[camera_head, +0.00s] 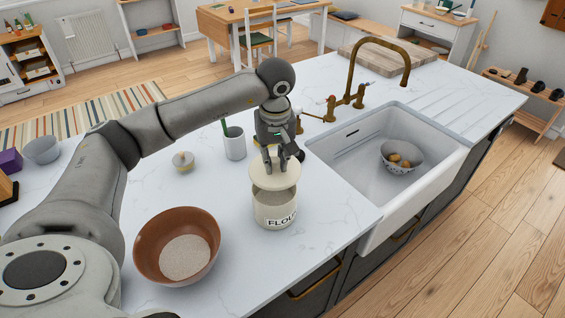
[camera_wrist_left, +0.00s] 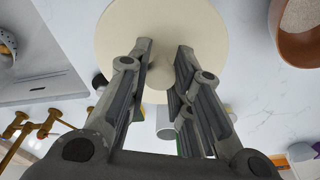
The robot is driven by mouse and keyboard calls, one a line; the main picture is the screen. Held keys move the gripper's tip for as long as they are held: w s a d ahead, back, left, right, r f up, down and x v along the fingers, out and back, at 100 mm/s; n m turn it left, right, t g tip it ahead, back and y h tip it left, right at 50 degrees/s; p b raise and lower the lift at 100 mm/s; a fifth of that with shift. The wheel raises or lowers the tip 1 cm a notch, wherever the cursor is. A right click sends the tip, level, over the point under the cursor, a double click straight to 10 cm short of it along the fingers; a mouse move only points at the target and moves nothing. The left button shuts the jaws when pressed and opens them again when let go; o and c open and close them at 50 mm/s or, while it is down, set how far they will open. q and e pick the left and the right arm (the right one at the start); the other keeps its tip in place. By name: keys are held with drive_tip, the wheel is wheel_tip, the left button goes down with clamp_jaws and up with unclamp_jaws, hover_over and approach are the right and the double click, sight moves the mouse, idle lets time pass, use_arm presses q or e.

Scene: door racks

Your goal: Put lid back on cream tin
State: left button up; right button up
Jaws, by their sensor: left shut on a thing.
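The cream tin (camera_head: 271,212), lettered in black with the start of "FLOUR", stands upright on the white counter near its front edge. My left gripper (camera_head: 274,167) is above it, pointing down and shut on the knob of the round cream lid (camera_head: 289,176). The lid is over the tin, and the front of the tin's rim shows below it, so it appears to be a little above the tin. In the left wrist view the fingers (camera_wrist_left: 164,50) are on either side of the lid's knob, and the lid (camera_wrist_left: 160,20) hides the tin. My right gripper is not in view.
A brown bowl (camera_head: 148,243) of pale flour-like contents stands left of the tin. A white cup (camera_head: 235,147) and a small lidded pot (camera_head: 183,162) stand behind. The sink (camera_head: 345,160), holding a colander (camera_head: 402,160), is to the right. Brass taps (camera_head: 357,95) stand behind it.

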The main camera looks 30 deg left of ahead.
sight(274, 167)
use_arm(q)
drive_tip(key=shift+a, duration=0.25)
drive_tip(key=shift+w+f+b, duration=0.1)
drive_tip(key=shift+f+b, duration=0.25)
drive_tip(key=shift+f, duration=0.25)
drive_tip(key=shift+w+f, duration=0.1)
drive_tip(key=shift+f, duration=0.25)
drive_tip(key=shift+f+b, duration=0.55)
drive_tip(key=shift+f, duration=0.2)
wheel_tip(274, 167, down, 2)
drive_tip(key=shift+f+b, duration=0.2)
drive_tip(key=shift+b, duration=0.75)
drive_tip(key=shift+f, duration=0.35)
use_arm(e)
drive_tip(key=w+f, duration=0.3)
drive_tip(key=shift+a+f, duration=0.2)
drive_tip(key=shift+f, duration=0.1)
use_arm(q)
drive_tip(key=shift+b, duration=0.4)
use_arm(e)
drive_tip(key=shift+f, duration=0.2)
